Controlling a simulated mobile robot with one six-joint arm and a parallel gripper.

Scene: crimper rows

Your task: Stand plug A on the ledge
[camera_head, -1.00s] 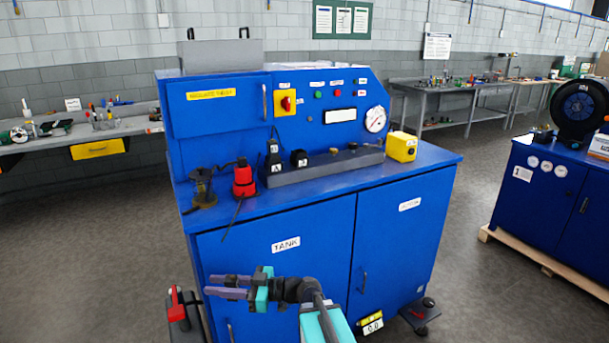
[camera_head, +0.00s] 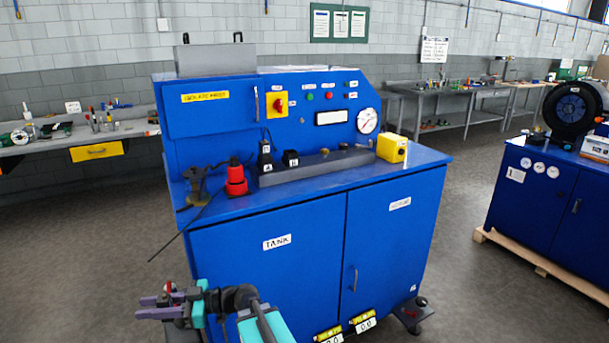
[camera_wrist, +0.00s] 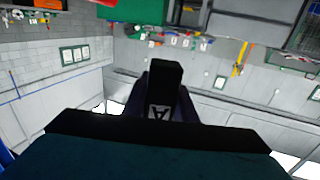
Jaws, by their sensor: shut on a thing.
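My gripper (camera_head: 147,307), with purple fingers, is low in front of the blue cabinet's left corner, below its top. In the wrist view the fingers are shut on a black plug with an upside-down white "A", plug A (camera_wrist: 166,78). In the head view the held plug cannot be made out. A long grey raised ledge (camera_head: 330,164) runs along the back of the blue worktop. At its left end a tall black plug (camera_head: 265,150) stands in a spot marked "A"; its own label is too small to read. A shorter black block marked "B" (camera_head: 291,158) is beside it.
A red fitting (camera_head: 236,180) and a dark bronze stand (camera_head: 196,188) are left of the ledge. A thin black cable (camera_head: 178,235) hangs past the cabinet's left corner. A yellow box (camera_head: 392,148) is at the ledge's right end. The front worktop strip (camera_head: 330,195) is clear.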

